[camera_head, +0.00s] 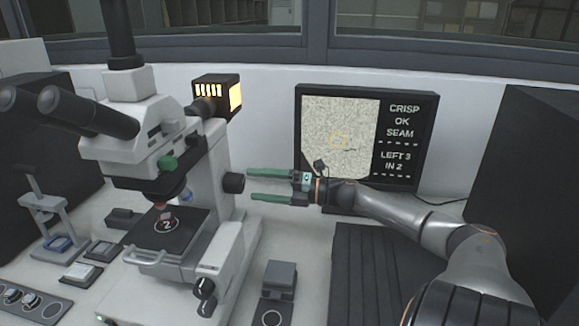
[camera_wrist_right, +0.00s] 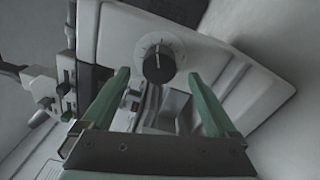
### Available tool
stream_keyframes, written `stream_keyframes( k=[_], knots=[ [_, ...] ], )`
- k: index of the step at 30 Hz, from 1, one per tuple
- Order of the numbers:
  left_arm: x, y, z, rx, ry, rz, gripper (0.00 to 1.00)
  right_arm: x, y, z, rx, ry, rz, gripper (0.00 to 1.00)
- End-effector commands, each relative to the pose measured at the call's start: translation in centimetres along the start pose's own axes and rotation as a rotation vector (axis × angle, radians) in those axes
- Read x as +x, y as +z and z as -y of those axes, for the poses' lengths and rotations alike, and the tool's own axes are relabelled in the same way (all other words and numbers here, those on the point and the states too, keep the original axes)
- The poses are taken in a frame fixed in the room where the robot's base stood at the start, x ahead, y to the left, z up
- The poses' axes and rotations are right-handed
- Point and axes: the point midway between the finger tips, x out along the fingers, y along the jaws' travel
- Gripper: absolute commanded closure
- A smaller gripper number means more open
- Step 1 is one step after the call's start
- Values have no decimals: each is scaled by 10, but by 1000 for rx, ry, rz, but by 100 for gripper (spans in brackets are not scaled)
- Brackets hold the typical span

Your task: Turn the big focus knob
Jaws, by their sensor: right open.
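The big focus knob (camera_head: 232,183) is a round black knob on the right side of the white microscope (camera_head: 205,150). In the right wrist view the knob (camera_wrist_right: 158,64) shows end-on, with a white mark and a pale graduated ring around it. My right gripper (camera_head: 252,184) is open and empty. Its two green fingers point left at the knob, one higher and one lower, with the tips just short of it. In the wrist view the fingertips (camera_wrist_right: 158,74) lie on either side of the knob, apart from it. My left gripper is not in view.
A monitor (camera_head: 365,140) behind my right arm reads "CRISP OK SEAM LEFT 3 IN 2". Small black stage knobs (camera_head: 204,288) hang lower at the microscope's front right. A grey block device (camera_head: 280,280) stands on the bench below my gripper. A dark box stands at right.

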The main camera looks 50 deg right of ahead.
Motion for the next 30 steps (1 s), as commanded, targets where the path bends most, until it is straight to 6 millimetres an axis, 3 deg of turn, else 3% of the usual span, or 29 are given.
stream_keyframes(
  k=[15, 30],
  knots=[
    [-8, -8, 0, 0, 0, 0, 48, -64, 0, 0, 4, 0, 1, 6],
    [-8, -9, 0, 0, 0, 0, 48, -73, 0, 0, 1, 1, 0, 6]
  ],
)
